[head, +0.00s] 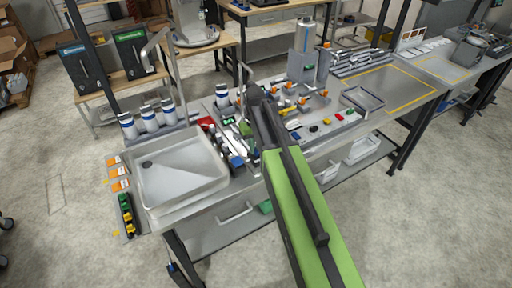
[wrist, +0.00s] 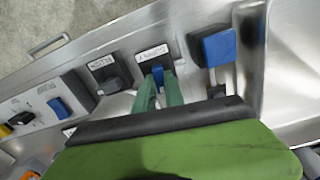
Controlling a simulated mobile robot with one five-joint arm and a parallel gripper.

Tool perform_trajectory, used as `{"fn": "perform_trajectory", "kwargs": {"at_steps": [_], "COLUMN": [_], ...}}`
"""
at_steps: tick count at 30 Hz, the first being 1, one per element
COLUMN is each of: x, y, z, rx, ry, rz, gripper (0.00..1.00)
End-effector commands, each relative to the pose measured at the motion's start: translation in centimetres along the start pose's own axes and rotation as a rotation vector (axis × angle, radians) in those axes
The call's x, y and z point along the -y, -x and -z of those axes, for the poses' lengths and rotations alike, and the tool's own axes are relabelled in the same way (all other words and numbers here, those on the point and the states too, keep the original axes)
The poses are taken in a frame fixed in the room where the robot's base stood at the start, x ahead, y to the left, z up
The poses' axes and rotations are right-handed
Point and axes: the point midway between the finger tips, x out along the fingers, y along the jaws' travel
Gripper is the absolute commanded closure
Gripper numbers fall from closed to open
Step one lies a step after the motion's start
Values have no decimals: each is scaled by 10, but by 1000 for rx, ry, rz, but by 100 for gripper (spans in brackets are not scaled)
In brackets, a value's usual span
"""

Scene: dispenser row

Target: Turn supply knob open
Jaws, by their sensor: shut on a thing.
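In the head view, my arm lies across the bench and hides this spot.
A dark knob (wrist: 115,84) with its own label is left of my fingers. A larger blue block (wrist: 217,47) is at right, close by. A blue switch (wrist: 60,107) is further left. In the head view, a sink basin (head: 180,165) is left of my arm.

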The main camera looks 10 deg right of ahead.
Motion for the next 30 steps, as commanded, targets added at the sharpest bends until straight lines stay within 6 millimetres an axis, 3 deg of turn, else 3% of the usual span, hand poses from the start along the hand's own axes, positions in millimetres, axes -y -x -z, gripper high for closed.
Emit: {"fn": "perform_trajectory", "kwargs": {"at_steps": [9,25,26,30], "x": [0,0,0,0], "y": [0,0,0,0], "z": [1,0,0,0], "rx": [-2,-1,-1,-1], "ry": [114,137,137,136], "rz": [-1,-1,-1,0], "gripper": [100,100,85,67]}}
